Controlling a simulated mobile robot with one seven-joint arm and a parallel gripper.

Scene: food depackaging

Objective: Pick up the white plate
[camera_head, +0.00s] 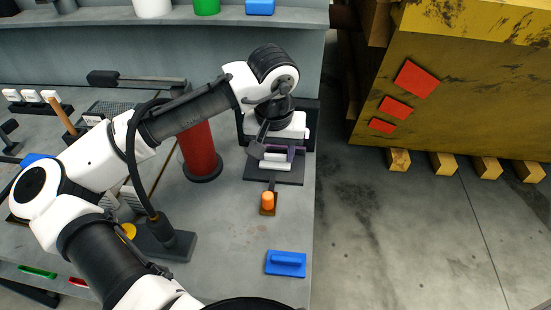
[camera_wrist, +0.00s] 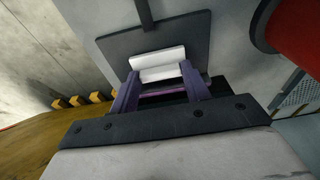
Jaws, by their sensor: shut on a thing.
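The white plate (camera_wrist: 158,58) shows in the wrist view as a small white piece with a raised ridge, at the tips of my purple fingers. My gripper (camera_wrist: 160,80) is shut on it, one finger at each side. In the head view the plate (camera_head: 275,166) shows as pale strips over a dark flat base (camera_head: 273,178). My gripper (camera_head: 281,154) is there from above, and my wrist hides part of the plate. I cannot tell whether the plate touches the base.
A red cylinder (camera_head: 200,152) stands left of my gripper; it also shows in the wrist view (camera_wrist: 290,35). An orange-topped piece (camera_head: 268,201) and a blue handled block (camera_head: 286,263) lie nearer on the table. The table's right edge is close.

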